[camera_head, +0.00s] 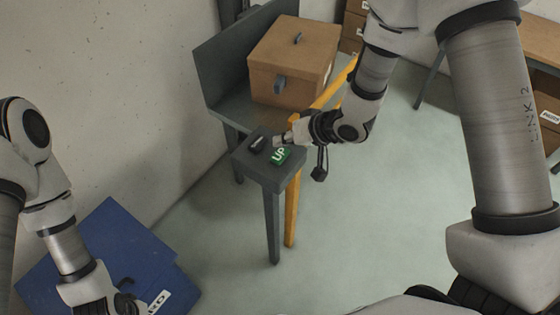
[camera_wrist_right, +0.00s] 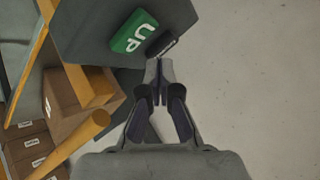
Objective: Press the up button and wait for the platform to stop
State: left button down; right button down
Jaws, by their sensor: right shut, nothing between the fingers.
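The green UP button (camera_head: 281,156) sits on top of a dark grey control box (camera_head: 277,181) on a leg. A black button or handle (camera_head: 257,143) lies beside it. My right gripper (camera_head: 284,139) is shut and empty, with its tips close above the control box near the buttons. In the right wrist view the green button (camera_wrist_right: 134,31) is up and left of the fingertips (camera_wrist_right: 159,76), and the black part (camera_wrist_right: 161,45) is just beyond them. Contact cannot be told. A grey platform (camera_head: 230,111) with a back panel carries a brown box (camera_head: 290,60). My left gripper (camera_head: 122,296) is low at left, its fingers unclear.
A yellow rail (camera_head: 335,85) runs beside the platform. A blue bin or panel (camera_head: 100,245) lies at the lower left, by my left arm. A wooden table (camera_head: 540,42) and labelled boxes stand at the right. Open floor (camera_head: 380,200) lies in the middle.

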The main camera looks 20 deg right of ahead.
aim_at(280, 156)
jog(key=shift+f, duration=0.75)
jog(key=shift+f, duration=0.1)
dwell(0.7)
jog(key=shift+f, duration=0.35)
